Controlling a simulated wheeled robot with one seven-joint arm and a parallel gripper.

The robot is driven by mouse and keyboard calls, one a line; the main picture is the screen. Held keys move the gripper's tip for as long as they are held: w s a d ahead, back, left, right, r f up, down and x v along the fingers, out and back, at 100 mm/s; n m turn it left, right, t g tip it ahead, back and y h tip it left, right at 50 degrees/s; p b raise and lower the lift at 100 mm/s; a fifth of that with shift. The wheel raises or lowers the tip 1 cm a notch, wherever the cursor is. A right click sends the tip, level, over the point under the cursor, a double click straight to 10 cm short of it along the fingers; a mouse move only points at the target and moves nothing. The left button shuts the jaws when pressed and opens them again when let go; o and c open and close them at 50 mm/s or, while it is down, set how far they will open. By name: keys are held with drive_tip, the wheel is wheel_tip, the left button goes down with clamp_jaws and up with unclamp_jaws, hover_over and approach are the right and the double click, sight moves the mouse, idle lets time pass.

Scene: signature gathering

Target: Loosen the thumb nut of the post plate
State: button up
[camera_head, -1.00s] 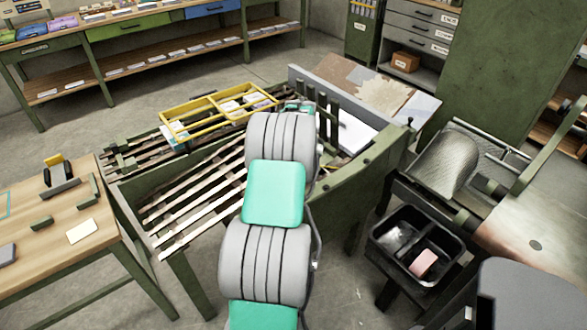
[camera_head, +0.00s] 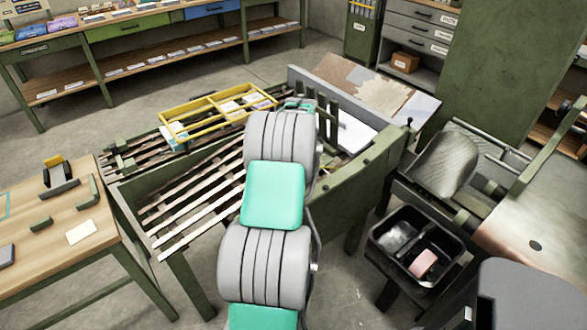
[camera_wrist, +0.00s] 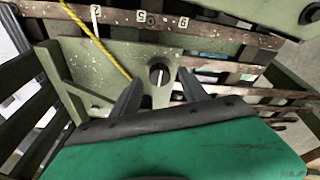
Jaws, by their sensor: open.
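In the wrist view the post plate (camera_wrist: 110,62) is a pale green, paint-flecked plate with triangular side gussets. The thumb nut (camera_wrist: 159,74) is a dark round knob with a light line across its face, on the right part of the plate. My gripper (camera_wrist: 160,88) is open, with one dark finger to the left of the nut and one to the right. Gaps show between the fingers and the nut, and I cannot tell whether the tips reach its depth. In the head view my arm hides the gripper, plate and nut.
In the head view a yellow divided frame (camera_head: 215,112) lies on the slatted bench. A black bin (camera_head: 375,238) stands right, a wooden table (camera_head: 50,245) left.

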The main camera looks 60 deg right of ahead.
drive_tip(key=v, duration=0.6)
drive_tip(key=shift+r, duration=0.35)
drive_tip(key=shift+s+a, duration=0.1)
